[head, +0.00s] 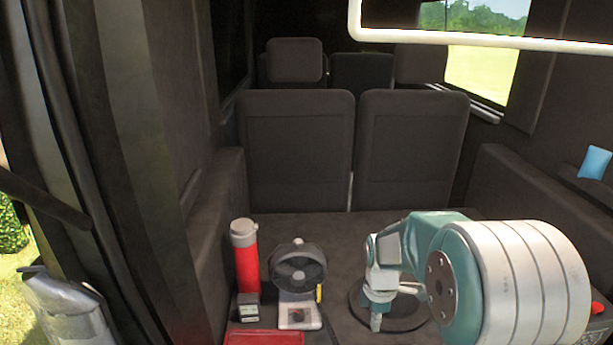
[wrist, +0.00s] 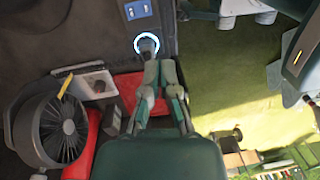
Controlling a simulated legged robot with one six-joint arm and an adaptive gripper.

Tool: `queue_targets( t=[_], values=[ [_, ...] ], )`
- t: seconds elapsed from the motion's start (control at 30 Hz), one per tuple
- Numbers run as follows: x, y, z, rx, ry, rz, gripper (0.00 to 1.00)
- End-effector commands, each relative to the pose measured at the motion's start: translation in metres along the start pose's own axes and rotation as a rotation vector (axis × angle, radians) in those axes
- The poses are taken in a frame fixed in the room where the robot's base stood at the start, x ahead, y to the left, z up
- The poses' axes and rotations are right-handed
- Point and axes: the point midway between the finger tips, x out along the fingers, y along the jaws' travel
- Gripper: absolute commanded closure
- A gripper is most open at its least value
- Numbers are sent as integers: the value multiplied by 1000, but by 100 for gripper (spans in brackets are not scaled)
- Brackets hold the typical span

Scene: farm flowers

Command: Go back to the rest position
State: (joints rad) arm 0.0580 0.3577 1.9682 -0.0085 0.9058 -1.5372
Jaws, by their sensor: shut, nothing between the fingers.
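My gripper (wrist: 160,66) shows in the wrist view with its two fingers together at the tips and nothing between them. It is over a red flat item (wrist: 130,88) near the edge of the dark vehicle floor. In the head view my arm is folded at the right. The finger detail is too small to tell there.
A red bottle (head: 245,262), a black fan (head: 298,268), a small grey box (head: 248,306) and a red flat item (head: 252,337) stand left of the arm. Grey seats (head: 300,150) close off the back. Grass (wrist: 220,100) lies beyond the edge.

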Motion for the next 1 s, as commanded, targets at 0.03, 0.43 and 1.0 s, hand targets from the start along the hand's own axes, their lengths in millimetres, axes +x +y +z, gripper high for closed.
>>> queue_targets(
  t=[0.03,0.43,1.0],
  values=[
    [-14,-6,0,48,2,27,100],
    [-97,-69,-6,517,65,204,100],
    [-155,-175,-8,1162,311,393,100]
  ],
)
